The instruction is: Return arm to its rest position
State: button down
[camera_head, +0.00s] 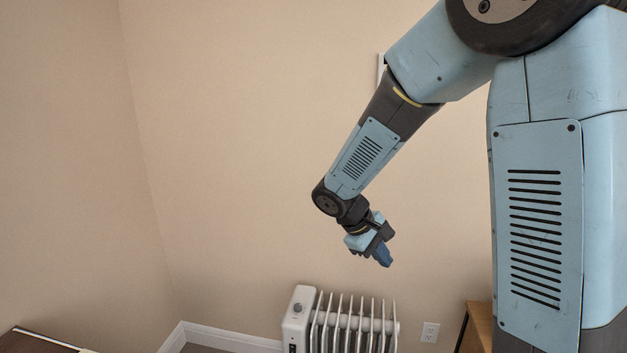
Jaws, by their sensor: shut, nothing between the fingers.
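My gripper (384,256) hangs in the air near the middle of the view, pointing down and a little to the right. Its fingers are together and hold nothing. My blue and dark grey arm reaches from the upper right, bends at the elbow and slopes down left to the wrist. The gripper appears above the radiator in the picture and apart from it.
A white oil radiator (298,322) stands at the bottom centre by the beige wall (240,150). A wooden piece of furniture (479,322) is at lower right, partly behind my body. A dark-edged surface (35,343) shows at lower left. A wall outlet (430,332) is right of the radiator.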

jog(key=s+d+r+m+t+y, duration=0.2)
jog(key=s+d+r+m+y, duration=0.1)
jog(key=s+r, duration=0.5)
jog(key=s+d+r+m+t+y, duration=0.2)
jog(key=s+d+r+m+y, duration=0.1)
jog(key=s+r, duration=0.5)
jog(key=s+d+m, duration=0.1)
jog(key=s+m, duration=0.1)
jog(key=s, duration=0.1)
jog(key=shift+s+d+t+y, duration=0.25)
jog(key=shift+d+t+y, duration=0.05)
jog(key=shift+d, duration=0.1)
jog(key=shift+m, duration=0.3)
